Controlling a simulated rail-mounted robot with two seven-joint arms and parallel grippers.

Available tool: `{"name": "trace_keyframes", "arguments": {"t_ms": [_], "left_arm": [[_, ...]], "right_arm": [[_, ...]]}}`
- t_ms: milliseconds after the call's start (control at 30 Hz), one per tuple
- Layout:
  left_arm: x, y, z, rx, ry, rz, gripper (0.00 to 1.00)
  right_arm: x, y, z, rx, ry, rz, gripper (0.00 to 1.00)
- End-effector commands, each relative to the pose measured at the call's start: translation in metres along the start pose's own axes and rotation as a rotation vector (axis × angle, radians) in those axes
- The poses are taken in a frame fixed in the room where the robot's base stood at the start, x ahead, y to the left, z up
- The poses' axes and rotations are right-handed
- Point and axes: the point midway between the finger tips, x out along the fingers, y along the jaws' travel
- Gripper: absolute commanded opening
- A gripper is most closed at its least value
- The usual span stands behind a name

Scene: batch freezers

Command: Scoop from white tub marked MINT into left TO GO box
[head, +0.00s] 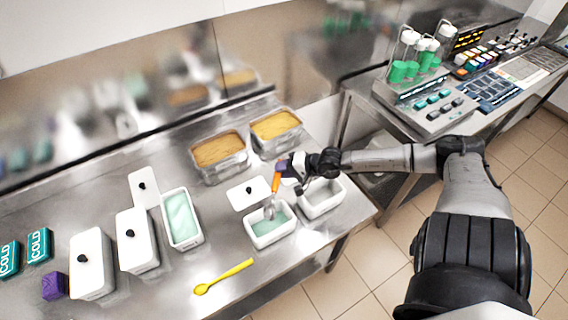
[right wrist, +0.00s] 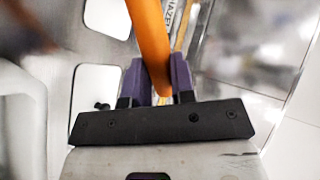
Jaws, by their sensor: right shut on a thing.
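My right gripper (head: 281,169) is shut on the orange handle of a scoop (head: 276,183); in the right wrist view the handle (right wrist: 149,40) stands between the purple fingers. The scoop's metal head points down into or just over a small white box (head: 287,231) with pale mint-green stuff inside. A second small white box (head: 335,206), seemingly empty, stands to its right, partly behind my gripper. An open white tub (head: 199,240) full of mint-green stuff stands further left. No MINT or TO GO marking is readable. My left gripper is not in view.
Two metal tubs of yellow-brown stuff (head: 219,152) (head: 276,126) stand behind. A loose white lid (head: 248,194) lies beside the scoop. Two lidded white tubs (head: 92,262) (head: 137,240), COLD packs (head: 39,246) and a purple block (head: 54,286) are left. A yellow spoon (head: 224,277) lies in front.

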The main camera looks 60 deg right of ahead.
Motion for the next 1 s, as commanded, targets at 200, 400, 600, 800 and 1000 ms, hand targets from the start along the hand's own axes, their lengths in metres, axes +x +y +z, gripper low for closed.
{"name": "trace_keyframes", "arguments": {"t_ms": [200, 400, 600, 800, 1000], "left_arm": [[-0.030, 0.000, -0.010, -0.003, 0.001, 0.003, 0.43], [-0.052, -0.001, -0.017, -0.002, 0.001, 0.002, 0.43], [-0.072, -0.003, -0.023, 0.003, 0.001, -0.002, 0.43], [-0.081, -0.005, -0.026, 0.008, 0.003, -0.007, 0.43], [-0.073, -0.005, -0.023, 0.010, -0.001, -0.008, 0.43]], "right_arm": [[-0.002, -0.011, -0.001, -0.012, 0.001, 0.098, 0.00], [0.000, -0.016, -0.001, -0.030, 0.001, 0.229, 0.00], [0.002, -0.022, 0.000, -0.055, 0.002, 0.414, 0.00], [0.009, -0.024, 0.000, -0.084, 0.002, 0.608, 0.00], [0.014, -0.025, 0.001, -0.107, 0.003, 0.789, 0.00]]}}
